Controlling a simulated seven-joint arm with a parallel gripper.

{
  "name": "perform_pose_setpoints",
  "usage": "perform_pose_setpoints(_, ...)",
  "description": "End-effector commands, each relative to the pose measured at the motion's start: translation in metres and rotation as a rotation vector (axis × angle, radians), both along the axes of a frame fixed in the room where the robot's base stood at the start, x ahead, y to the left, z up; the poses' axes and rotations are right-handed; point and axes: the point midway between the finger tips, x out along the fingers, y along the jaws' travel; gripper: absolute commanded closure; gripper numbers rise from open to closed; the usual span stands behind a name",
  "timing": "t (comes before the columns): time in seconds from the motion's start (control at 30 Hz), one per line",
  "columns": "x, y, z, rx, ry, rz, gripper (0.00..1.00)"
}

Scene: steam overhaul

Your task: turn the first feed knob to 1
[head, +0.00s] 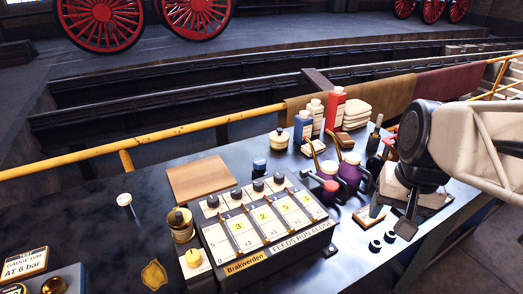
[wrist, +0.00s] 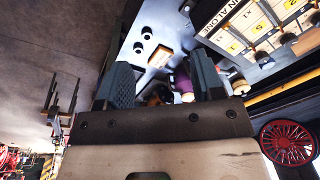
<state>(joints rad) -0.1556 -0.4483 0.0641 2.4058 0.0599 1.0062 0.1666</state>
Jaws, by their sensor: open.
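A dark panel box (head: 262,262) with cream numbered strips and the words "FEEDS RUN ALONE" stands in the middle of the bench. A row of black knobs runs along its back edge, the leftmost knob (head: 212,201) nearest the pale left side. Which one is the first feed knob is not readable. The panel also shows at the top right of the wrist view (wrist: 213,17), with several knobs (wrist: 262,57). My gripper (head: 390,214) is at the right of the bench, well apart from the panel. Its fingers (wrist: 163,84) are open, with nothing held between them.
Bottles (head: 303,125), a white stack (head: 356,114) and a lidded pot (head: 279,141) stand behind. A yellow rail (head: 190,133) runs along the back.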

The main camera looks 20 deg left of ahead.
Motion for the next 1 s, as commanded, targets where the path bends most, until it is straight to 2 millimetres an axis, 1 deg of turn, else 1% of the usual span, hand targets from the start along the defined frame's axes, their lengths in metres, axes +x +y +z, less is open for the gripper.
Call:
perform_pose_setpoints(0.03, 0.008, 0.01, 0.0, 0.005, 0.017, 0.005, 0.39)
perform_pose_setpoints(0.2, 0.032, 0.043, 0.001, 0.023, 0.067, -0.001, 0.39)
perform_pose_setpoints(0.37, 0.052, 0.077, 0.0, 0.036, 0.117, -0.005, 0.39)
perform_pose_setpoints(0.5, 0.068, 0.11, -0.003, 0.042, 0.162, -0.009, 0.39)
perform_pose_setpoints(0.77, 0.092, 0.175, -0.012, 0.044, 0.243, -0.016, 0.39)
perform_pose_setpoints(1.0, 0.107, 0.239, -0.025, 0.034, 0.321, -0.024, 0.39)
